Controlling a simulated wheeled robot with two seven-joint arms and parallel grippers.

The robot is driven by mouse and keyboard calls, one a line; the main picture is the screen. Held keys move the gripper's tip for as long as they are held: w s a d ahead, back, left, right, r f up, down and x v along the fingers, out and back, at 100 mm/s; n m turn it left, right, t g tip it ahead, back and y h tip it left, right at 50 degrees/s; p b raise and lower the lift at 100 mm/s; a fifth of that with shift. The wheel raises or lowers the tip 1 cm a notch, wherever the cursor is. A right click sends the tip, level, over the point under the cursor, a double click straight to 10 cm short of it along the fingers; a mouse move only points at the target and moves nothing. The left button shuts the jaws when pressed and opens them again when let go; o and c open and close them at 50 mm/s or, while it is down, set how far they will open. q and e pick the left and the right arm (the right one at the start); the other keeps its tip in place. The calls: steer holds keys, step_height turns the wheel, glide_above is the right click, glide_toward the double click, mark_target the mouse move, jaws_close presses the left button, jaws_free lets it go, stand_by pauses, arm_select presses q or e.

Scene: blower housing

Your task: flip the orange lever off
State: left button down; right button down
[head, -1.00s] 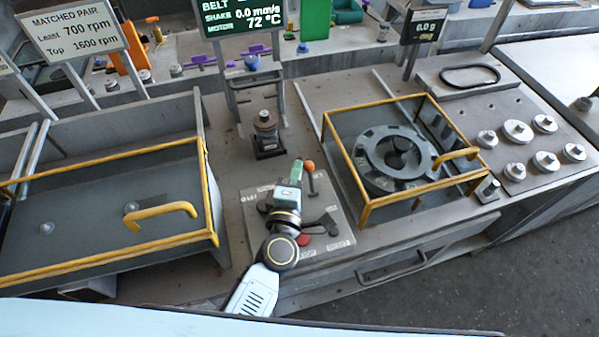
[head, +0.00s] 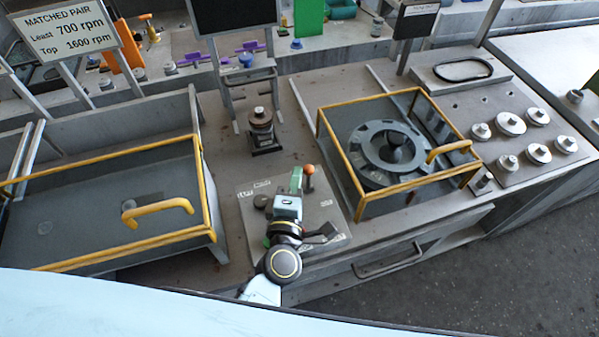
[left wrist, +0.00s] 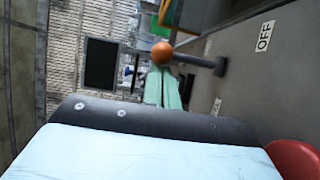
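The orange lever is a dark bar with an orange ball knob (head: 308,169) on the grey control plate in the head view. In the left wrist view the orange ball (left wrist: 162,52) is near the top centre, its dark bar running right towards a post. An OFF label (left wrist: 264,36) lies on the plate further right. My left gripper (head: 296,178) has green fingers, just left of the knob in the head view. In the left wrist view the fingers (left wrist: 164,88) look closed together, just below the ball; contact is unclear. My right gripper is not in view.
A red button (left wrist: 294,158) shows at the lower right of the left wrist view. A yellow-framed guard (head: 358,212) over a round rotor stands right of the plate. Another yellow-framed cover (head: 205,205) stands left. A dark display (head: 236,16) is behind.

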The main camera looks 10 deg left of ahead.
arm_select(q)
steer(key=shift+s+d+f, duration=0.1)
steer(key=shift+s+d, duration=0.25)
steer(key=shift+s, duration=0.05)
steer(key=shift+s+d+f, duration=0.1)
steer(key=shift+s+f, duration=0.05)
steer(key=shift+s, duration=0.15)
steer(key=shift+s+d+f, duration=0.1)
steer(key=shift+s, duration=0.1)
steer(key=s+b, duration=0.1)
steer(key=s, duration=1.2)
steer(key=shift+s+r, duration=0.2)
steer(key=shift+r, duration=0.1)
